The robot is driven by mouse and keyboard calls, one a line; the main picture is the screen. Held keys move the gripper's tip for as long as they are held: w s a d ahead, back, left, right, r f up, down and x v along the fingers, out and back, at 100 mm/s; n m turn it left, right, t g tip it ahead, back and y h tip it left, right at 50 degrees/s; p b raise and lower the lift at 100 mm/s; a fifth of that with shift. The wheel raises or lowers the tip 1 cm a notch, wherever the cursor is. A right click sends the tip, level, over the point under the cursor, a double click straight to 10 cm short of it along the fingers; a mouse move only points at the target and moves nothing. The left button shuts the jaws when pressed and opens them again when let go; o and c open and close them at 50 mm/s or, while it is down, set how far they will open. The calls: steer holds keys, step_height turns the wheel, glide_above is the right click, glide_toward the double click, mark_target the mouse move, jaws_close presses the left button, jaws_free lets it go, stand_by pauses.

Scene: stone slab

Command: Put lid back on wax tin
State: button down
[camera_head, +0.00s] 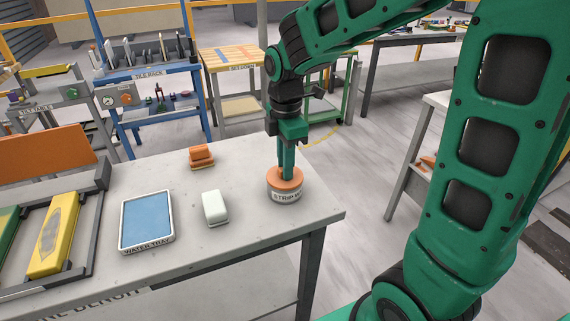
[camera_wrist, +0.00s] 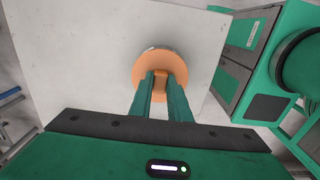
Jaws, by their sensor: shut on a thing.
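The wax tin (camera_head: 287,194) is a short round pale tin with lettering that starts "STRIP". It stands upright near the right end of the stone-topped bench. The orange lid (camera_head: 296,183) sits over the top of the tin and looks level; I cannot tell whether it is fully seated. My gripper (camera_head: 286,176) points straight down and is shut on the lid's knob. In the wrist view my gripper (camera_wrist: 161,76) has its two green fingers around the orange knob of the lid (camera_wrist: 143,70). A sliver of the tin's rim shows past the lid there.
A white block (camera_head: 215,207) and an orange block (camera_head: 201,156) lie left of the tin. Further left are a blue water tray (camera_head: 147,247) and a rack with a yellow block (camera_head: 54,235). The bench's right edge is close to the tin.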

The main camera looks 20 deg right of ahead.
stand_by(0.3)
steer(key=c, duration=1.6)
jaws_free()
steer(key=shift+o, duration=0.7)
steer(key=o, duration=0.4)
steer(key=shift+c, duration=0.2)
steer(key=shift+r, duration=0.1)
steer(key=shift+r, duration=3.4)
steer(key=shift+c, duration=0.3)
